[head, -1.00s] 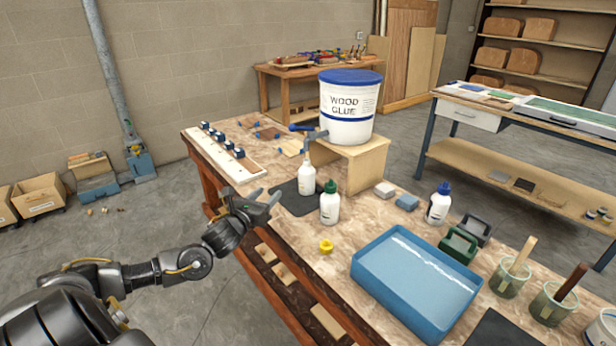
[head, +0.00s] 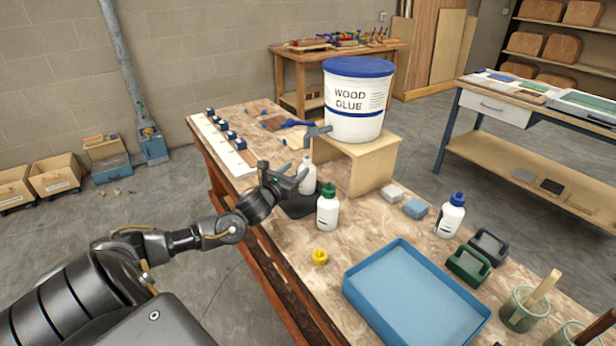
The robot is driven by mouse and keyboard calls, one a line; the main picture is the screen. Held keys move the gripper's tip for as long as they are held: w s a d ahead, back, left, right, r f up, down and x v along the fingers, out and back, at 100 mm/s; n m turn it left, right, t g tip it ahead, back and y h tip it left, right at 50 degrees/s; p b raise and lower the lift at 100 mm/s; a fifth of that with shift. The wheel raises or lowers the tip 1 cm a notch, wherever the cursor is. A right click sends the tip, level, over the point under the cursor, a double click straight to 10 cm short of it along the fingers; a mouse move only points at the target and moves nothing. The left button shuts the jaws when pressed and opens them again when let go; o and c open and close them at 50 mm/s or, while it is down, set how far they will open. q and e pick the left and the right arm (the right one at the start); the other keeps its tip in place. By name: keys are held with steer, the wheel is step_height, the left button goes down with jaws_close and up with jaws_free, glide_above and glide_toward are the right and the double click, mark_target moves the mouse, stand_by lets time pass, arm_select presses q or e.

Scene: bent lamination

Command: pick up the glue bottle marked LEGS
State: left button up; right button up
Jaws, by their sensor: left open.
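Three white bottles stand on the bench. An open-topped or white-nozzled bottle (head: 308,178) stands on a black mat under the bucket's tap. A green-capped bottle (head: 327,210) stands just in front of it. A blue-capped bottle (head: 451,217) stands farther right. The lettering on the bottles is too small to read, so I cannot tell which is marked LEGS. My left gripper (head: 285,176) is open, with its fingers close to the left side of the bottle under the tap. I cannot tell if they touch it. My right gripper is out of view.
A wood glue bucket (head: 356,105) sits on a wooden stand (head: 372,168). A yellow cap (head: 319,257) lies near the front edge. A blue tray (head: 362,287), sponges, two dark caddies (head: 467,266) and brush pots (head: 520,311) fill the right side.

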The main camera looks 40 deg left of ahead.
mark_target(305, 163)
arm_select(q)
steer(key=shift+w, duration=0.7)
steer(key=shift+w+r, duration=0.1)
steer(key=shift+w, duration=0.05)
steer(key=w+p, duration=0.1)
steer(key=w, duration=0.3)
steer(key=shift+p, duration=0.3)
steer(key=shift+w+a, duration=0.1)
steer(key=shift+w, duration=0.35)
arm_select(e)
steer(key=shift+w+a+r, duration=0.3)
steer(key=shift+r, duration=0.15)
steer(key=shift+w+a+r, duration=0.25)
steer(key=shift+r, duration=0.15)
arm_select(q)
steer(key=shift+c, duration=0.8)
jaws_close()
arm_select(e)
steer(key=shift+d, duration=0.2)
